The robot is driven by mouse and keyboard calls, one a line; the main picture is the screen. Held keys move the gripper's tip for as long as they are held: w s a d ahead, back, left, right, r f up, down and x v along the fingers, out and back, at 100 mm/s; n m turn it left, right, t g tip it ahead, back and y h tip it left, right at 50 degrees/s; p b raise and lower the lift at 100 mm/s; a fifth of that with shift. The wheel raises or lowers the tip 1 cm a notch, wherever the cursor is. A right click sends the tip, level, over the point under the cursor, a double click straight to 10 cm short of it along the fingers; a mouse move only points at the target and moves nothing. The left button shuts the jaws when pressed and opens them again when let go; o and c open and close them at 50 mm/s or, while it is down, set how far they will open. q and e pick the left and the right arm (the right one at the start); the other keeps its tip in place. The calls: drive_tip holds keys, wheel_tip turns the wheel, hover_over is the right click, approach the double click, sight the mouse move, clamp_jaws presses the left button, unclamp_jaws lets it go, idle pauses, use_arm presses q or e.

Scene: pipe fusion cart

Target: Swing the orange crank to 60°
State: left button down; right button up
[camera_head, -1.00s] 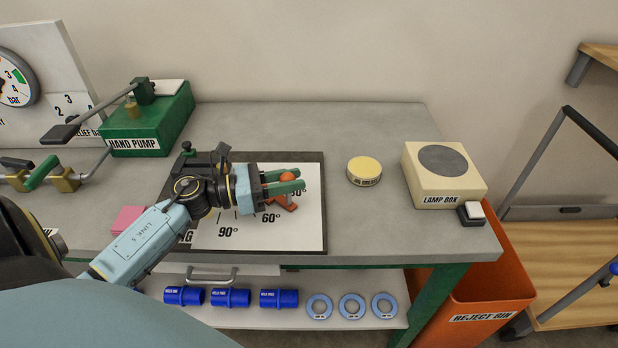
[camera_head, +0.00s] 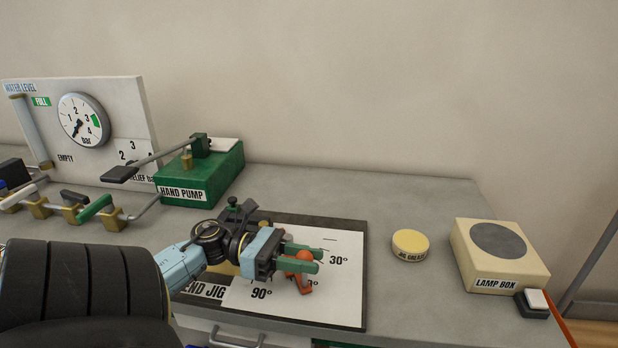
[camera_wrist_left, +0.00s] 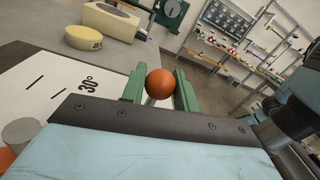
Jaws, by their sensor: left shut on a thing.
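The orange crank (camera_head: 303,283) stands over the white dial plate of the bend jig (camera_head: 332,303). Its round orange knob shows between the green fingers in the left wrist view (camera_wrist_left: 160,84). My left gripper (camera_head: 303,260) is shut on this knob, one finger on each side. The crank lies near the 60° mark, whose label is mostly hidden behind the crank and gripper. The 30° (camera_head: 339,260) and 90° (camera_head: 262,293) labels are readable. My right gripper is not in view.
A yellow jig grease tin (camera_head: 410,245) and a cream lamp box (camera_head: 499,257) stand to the right of the jig. A green hand pump (camera_head: 200,177) stands behind on the left, near valves with handles (camera_head: 95,207). The bench between jig and tin is bare.

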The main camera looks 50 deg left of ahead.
use_arm(q)
drive_tip(key=c, duration=1.1)
unclamp_jaws()
drive_tip(key=shift+a, duration=0.1)
drive_tip(key=b+v, duration=0.1)
drive_tip(key=v, duration=1.1)
drive_tip(key=shift+r, duration=0.1)
